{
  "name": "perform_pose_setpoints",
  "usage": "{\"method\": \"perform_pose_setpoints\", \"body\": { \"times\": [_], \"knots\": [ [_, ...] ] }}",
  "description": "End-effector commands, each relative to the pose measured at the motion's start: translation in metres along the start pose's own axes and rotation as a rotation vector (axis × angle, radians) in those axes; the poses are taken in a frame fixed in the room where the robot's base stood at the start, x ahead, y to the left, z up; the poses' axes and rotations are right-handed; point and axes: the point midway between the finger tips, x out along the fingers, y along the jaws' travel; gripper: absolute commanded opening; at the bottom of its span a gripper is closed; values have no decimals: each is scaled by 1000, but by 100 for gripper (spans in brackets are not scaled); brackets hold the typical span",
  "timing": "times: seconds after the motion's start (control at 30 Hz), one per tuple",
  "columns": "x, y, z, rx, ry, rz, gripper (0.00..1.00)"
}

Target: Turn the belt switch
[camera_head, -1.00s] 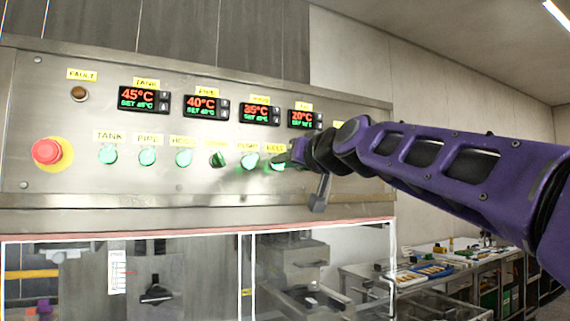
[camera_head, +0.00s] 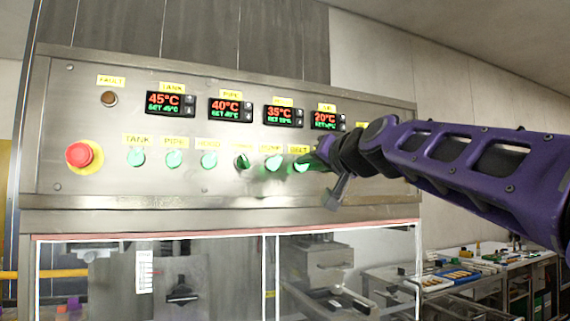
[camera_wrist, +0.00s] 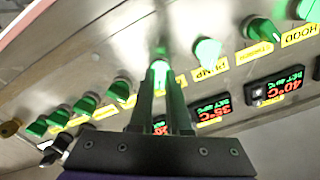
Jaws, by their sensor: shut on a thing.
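The pump switch (camera_wrist: 207,51) sits close beside the fingers. More green knobs (camera_wrist: 120,90) continue on the other side. Temperature displays (camera_head: 225,109) run above the row. A red emergency stop (camera_head: 79,154) is far left. A glass-fronted enclosure (camera_head: 150,275) lies below; a bench (camera_head: 460,268) stands right.

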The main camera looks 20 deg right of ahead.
Motion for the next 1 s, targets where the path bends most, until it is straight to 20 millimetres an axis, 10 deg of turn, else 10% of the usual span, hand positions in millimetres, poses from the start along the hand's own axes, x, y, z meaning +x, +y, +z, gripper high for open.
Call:
{"method": "perform_pose_setpoints", "body": {
  "times": [0.2,0.67,1.0],
  "knots": [
    [0,0,1,1,-2,0,45],
    [-11,2,0,1,0,1,45],
    [-79,2,-1,1,5,2,45]
  ]
}}
